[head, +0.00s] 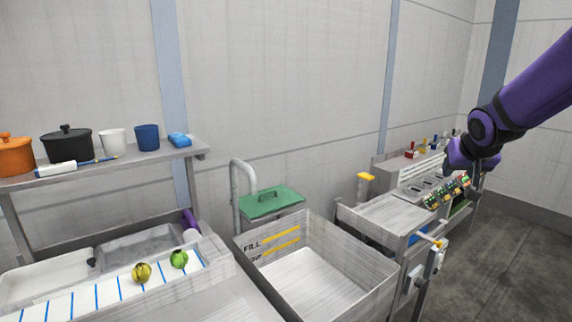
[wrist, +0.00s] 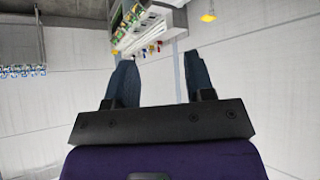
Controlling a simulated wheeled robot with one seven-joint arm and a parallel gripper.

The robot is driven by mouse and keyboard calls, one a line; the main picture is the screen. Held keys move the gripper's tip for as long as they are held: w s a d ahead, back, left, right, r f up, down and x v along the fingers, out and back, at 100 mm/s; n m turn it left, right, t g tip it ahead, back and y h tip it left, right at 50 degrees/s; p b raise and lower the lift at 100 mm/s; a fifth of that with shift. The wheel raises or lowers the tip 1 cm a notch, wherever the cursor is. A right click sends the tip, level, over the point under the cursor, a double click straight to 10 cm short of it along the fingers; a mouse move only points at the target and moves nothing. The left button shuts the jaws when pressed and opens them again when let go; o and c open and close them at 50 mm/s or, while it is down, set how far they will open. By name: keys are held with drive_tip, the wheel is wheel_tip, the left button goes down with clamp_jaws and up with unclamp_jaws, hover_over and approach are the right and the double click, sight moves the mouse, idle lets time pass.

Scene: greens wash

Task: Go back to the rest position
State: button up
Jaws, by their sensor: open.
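My purple arm enters the head view from the upper right, with my gripper (head: 486,166) at its end, in front of the control panel at the right. In the wrist view my gripper (wrist: 160,82) shows two dark fingers set wide apart. It is open, and nothing is between the fingers. In the head view the fingertips are small and partly hidden by the wrist.
A deep basin (head: 345,250) stands in the middle, with a green lid (head: 270,203) behind it. A panel with coloured parts (head: 448,192) is close to my gripper. A shelf (head: 110,168) holds pots and cups at left. Floor (head: 510,260) is clear at right.

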drive_tip(key=s+a+r+n+g, duration=0.1)
drive_tip(key=s+a, duration=0.2)
drive_tip(key=s, duration=0.7)
drive_tip(key=s+a+r+n+g+y, duration=0.1)
drive_tip(key=s+a, duration=0.3)
drive_tip(key=s, duration=0.6)
drive_tip(key=s+a+r+y, duration=0.1)
drive_tip(key=s+a+r, duration=0.1)
drive_tip(key=s, duration=0.9)
drive_tip(key=shift+a+n+g, duration=0.4)
drive_tip(key=shift+a, duration=0.45)
drive_tip(key=shift+r, duration=0.1)
